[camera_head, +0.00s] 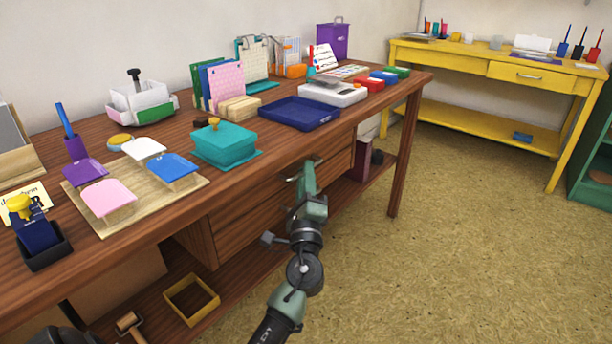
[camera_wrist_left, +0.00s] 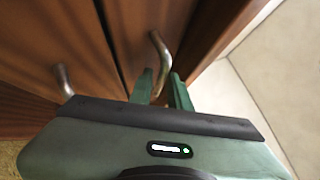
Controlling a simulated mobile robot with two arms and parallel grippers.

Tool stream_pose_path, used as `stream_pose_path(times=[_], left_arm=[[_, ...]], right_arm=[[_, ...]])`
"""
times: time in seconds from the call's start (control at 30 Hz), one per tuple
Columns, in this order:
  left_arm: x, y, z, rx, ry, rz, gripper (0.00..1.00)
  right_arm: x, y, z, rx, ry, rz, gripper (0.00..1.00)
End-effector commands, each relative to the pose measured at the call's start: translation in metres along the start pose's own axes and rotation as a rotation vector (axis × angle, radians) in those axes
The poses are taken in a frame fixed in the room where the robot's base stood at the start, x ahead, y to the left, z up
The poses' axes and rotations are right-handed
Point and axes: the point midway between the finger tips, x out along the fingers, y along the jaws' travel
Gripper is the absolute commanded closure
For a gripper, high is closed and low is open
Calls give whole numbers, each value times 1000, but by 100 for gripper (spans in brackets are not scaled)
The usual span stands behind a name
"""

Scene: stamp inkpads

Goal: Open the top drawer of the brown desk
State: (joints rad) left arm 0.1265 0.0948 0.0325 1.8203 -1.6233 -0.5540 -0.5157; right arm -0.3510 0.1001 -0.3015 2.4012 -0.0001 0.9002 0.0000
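The brown desk (camera_head: 120,241) runs along the wall, with a stack of drawers under its top. The top drawer (camera_head: 334,160) looks shut, its front flush with the desk. Its curved metal handle shows in the left wrist view (camera_wrist_left: 162,50). My left gripper (camera_head: 306,166) is at this drawer front in the head view. In the left wrist view my two green fingers (camera_wrist_left: 163,86) stand apart, with the near end of the handle between them. A gap seems to show beside the handle. My right gripper is in neither view.
A lower drawer handle (camera_wrist_left: 64,80) is beside the upper one in the wrist view. The desktop carries a teal box (camera_head: 224,144), a blue tray (camera_head: 299,113) and stamps. A yellow open box (camera_head: 191,299) is on the lower shelf. Floor (camera_head: 450,240) to the right is clear.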

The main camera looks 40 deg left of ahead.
Motion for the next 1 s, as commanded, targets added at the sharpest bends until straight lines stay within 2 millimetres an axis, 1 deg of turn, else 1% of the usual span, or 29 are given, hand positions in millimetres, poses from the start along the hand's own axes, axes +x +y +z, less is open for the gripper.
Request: stream_pose_path(times=[0.03,0.1,1.0], left_arm=[[0,0,0,0,0,0,82],[0,0,0,0,0,0,100],[-1,1,0,0,1,2,100]], right_arm=[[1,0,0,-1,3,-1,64],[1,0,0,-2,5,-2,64],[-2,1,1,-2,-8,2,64]])
